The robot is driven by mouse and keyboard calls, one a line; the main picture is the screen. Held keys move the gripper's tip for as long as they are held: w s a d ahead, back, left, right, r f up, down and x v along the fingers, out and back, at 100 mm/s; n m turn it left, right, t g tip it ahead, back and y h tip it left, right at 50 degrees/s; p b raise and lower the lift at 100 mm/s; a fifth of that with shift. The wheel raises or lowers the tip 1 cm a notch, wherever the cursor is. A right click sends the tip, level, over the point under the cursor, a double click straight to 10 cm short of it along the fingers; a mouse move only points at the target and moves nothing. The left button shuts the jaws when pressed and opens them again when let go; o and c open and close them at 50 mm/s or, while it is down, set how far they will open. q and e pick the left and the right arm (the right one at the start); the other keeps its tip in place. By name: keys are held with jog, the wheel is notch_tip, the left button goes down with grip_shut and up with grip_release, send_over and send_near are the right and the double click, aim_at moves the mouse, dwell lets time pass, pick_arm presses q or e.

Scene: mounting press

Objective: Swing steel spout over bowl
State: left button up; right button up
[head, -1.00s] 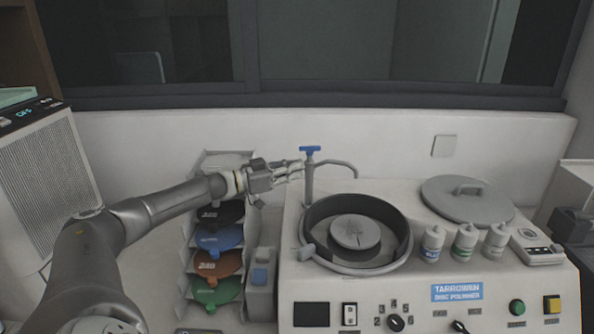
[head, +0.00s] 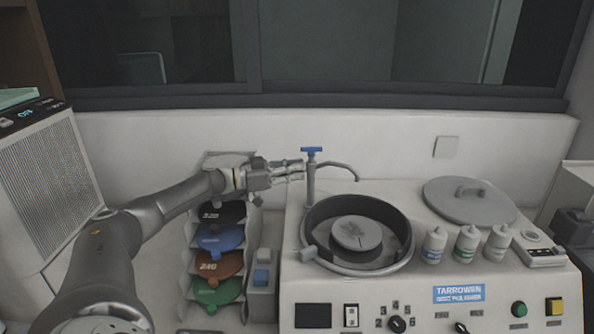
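The steel spout (head: 340,164) is a thin curved tube on an upright post with a blue handle (head: 311,150) on top. It stands at the back left of the polisher and its tip points right, behind the bowl's back rim. The bowl (head: 318,216) is a dark round basin with a grey disc (head: 357,233) inside. My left gripper (head: 302,171) reaches in from the left, with its fingertips beside the post, just below the blue handle. Whether the fingers touch the post or are closed cannot be made out. My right gripper is not in view.
A round grey lid (head: 490,208) lies right of the bowl. Several small bottles (head: 467,243) stand in front of it. A rack of coloured discs (head: 220,238) sits under my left forearm. A grey box with a blue button (head: 262,277) stands beside the polisher.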

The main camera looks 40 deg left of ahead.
pick_arm(q)
jog(key=shift+o, duration=1.1)
jog(key=shift+s+a+f, duration=0.15)
jog(key=shift+a+f, duration=0.05)
jog(key=shift+o, duration=0.6)
jog(key=shift+s+a, duration=0.2)
jog(key=shift+a, duration=0.05)
jog(key=shift+w+d+r, duration=0.15)
jog(key=shift+r, duration=0.25)
notch_tip(320, 180, up, 9)
jog(key=shift+r, duration=0.2)
